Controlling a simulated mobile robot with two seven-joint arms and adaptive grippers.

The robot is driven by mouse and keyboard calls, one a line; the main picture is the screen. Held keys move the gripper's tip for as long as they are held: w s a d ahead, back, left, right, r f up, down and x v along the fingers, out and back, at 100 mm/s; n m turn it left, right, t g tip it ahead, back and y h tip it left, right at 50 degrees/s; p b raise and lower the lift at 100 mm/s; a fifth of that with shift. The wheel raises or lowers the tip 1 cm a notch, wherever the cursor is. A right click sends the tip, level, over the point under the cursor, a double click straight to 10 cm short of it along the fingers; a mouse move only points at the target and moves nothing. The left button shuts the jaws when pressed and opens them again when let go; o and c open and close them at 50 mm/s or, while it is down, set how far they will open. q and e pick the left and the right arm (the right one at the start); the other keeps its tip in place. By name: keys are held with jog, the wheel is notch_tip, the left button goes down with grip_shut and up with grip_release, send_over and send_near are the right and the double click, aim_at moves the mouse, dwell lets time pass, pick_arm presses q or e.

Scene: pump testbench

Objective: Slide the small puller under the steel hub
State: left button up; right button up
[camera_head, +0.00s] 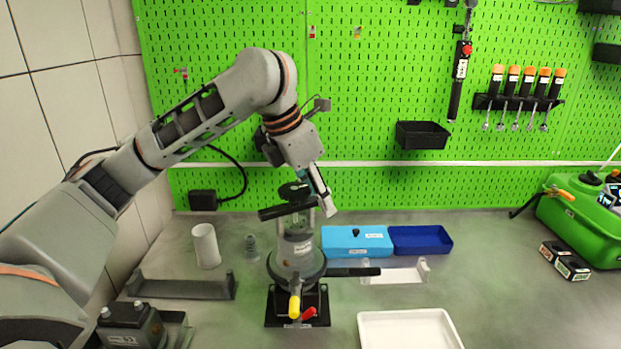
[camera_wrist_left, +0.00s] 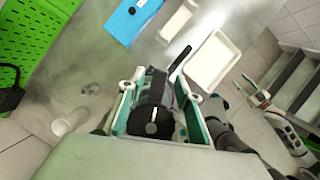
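The grey pump (camera_head: 296,258) stands on a black base on the bench. The small puller (camera_head: 287,209), with a dark crossbar and round top, sits over the top of the pump, and light legs show below its bar. The steel hub is mostly hidden there, so I cannot tell whether the legs are under it. My left gripper (camera_head: 320,194) is above and beside the puller. In the left wrist view my left gripper (camera_wrist_left: 158,118) has its fingers wide apart, with the puller's dark round top (camera_wrist_left: 150,120) between them.
A grey cup (camera_head: 206,246) and a small grey part (camera_head: 252,248) stand left of the pump. A light blue case (camera_head: 345,248) and dark blue tray (camera_head: 420,240) lie behind right. A white tray (camera_head: 410,330) is at the front right. The green pegboard (camera_head: 380,90) closes the back.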

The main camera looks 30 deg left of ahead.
pick_arm(q)
jog(key=v, duration=1.1)
jog(key=shift+s+r, duration=0.1)
jog(key=shift+r, duration=0.1)
